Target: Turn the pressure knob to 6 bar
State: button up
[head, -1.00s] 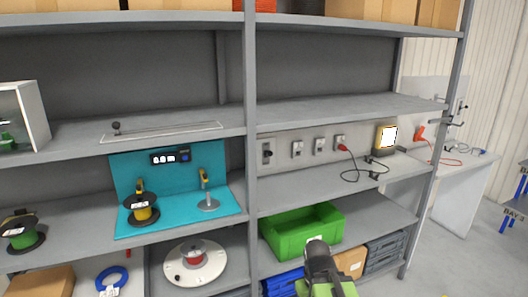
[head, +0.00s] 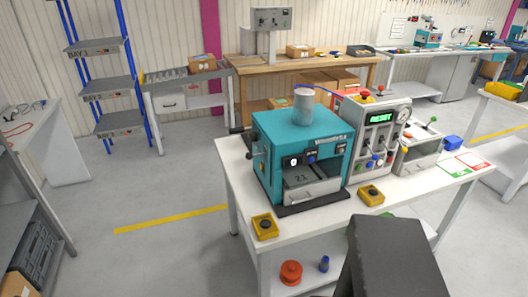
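The grey control box (head: 375,140) stands on a white bench, at the right of a teal machine (head: 300,155). Its green display (head: 381,119) appears to read RESET. A small round gauge (head: 405,114) sits at its upper right; its needle and scale are too small to read. Several small coloured knobs or buttons, including blue and red ones (head: 376,160), are on its front. I cannot tell which one is the pressure knob. A dark grey part of my arm fills the bottom right; my gripper's fingers do not show.
The white bench (head: 330,216) carries two yellow boxes with black buttons (head: 265,226) and a small unit with a green-knobbed lever (head: 420,150). Below it are an orange-red item (head: 291,272) and a blue item. Grey floor (head: 165,250) is open at left; shelving (head: 30,240) edges the left.

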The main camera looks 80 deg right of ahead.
aim_at(253, 136)
jog(key=z, duration=1.7)
jog(key=k, duration=0.7)
jog(key=z, duration=0.95)
jog(key=k, duration=0.95)
jog(key=u, duration=0.15)
jog(key=i, duration=0.95)
jog(key=z, duration=0.05)
